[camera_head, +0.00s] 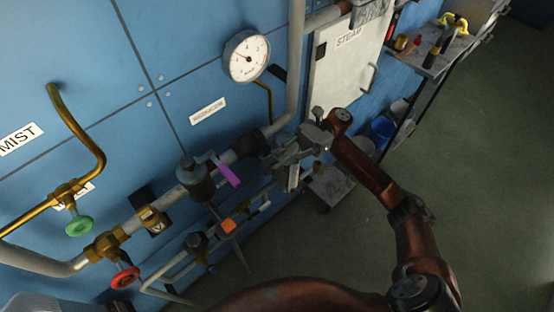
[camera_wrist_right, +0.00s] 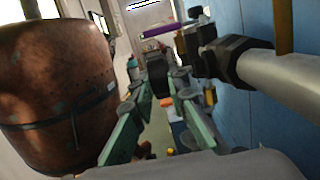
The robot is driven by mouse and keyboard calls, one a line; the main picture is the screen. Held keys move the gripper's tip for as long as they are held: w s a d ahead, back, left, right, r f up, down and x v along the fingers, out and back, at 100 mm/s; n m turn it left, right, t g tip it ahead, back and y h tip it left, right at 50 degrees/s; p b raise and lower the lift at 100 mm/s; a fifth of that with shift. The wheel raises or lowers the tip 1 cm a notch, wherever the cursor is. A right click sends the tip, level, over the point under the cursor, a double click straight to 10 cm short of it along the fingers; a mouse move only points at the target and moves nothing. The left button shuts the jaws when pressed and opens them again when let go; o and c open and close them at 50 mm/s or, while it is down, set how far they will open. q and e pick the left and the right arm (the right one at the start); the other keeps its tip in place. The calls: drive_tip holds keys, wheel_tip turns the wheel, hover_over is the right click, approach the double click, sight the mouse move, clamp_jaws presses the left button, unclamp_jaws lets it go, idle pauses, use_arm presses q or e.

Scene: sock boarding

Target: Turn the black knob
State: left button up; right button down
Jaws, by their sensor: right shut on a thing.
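The black knob (camera_wrist_right: 157,73) shows in the right wrist view as a dark round piece between the tips of my right gripper (camera_wrist_right: 160,88). In the head view a dark round part, which looks like the knob (camera_head: 250,144), sits on the grey pipe against the blue wall. My right gripper (camera_head: 271,158) reaches it from the right and is shut on it, with a finger on each side. Part of the knob is hidden by the fingers. My left gripper is not in view.
A purple lever (camera_head: 228,175) is close to the left of the knob. A pressure gauge (camera_head: 246,56) is above. A green handwheel (camera_head: 79,226) and a red handwheel (camera_head: 125,277) are at the left. A white steam cabinet (camera_head: 340,75) and a cart (camera_head: 440,60) stand beyond.

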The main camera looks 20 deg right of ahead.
drive_tip(key=shift+w+r, duration=0.1)
drive_tip(key=c, duration=1.9)
unclamp_jaws()
drive_tip(key=shift+d, duration=0.15)
drive_tip(key=v, duration=1.1)
drive_tip(key=shift+w+d, duration=0.15)
drive_tip(key=shift+d, duration=0.2)
